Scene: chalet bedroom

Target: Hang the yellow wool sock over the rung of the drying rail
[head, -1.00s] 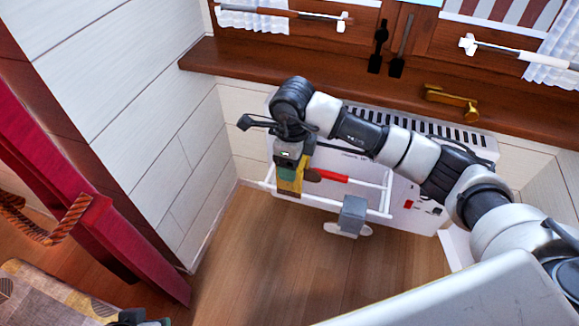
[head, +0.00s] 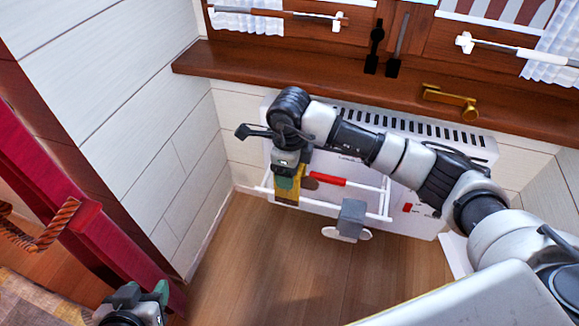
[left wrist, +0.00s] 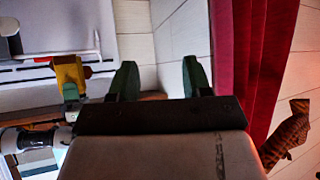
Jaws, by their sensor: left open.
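The yellow wool sock (head: 288,197) is at the left part of the white drying rail (head: 388,200), in front of the radiator. My right gripper (head: 286,182), on the arm from the right, points down with its green fingertips shut on the sock. Whether the sock lies over the rung is hidden. In the left wrist view the sock (left wrist: 68,72) is bunched at a green fingertip, beside the rail. My left gripper (head: 147,290) is low at the left of the head view, open, empty and apart from the sock. Its spread fingers (left wrist: 158,68) show in the wrist view.
A red piece with a brown end (head: 330,181) lies by the rail, and a grey item (head: 352,211) is at its front bar. The windowsill (head: 330,85) overhangs the radiator (head: 440,150). A red post (head: 85,205) stands at left. The wooden floor (head: 280,270) is clear.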

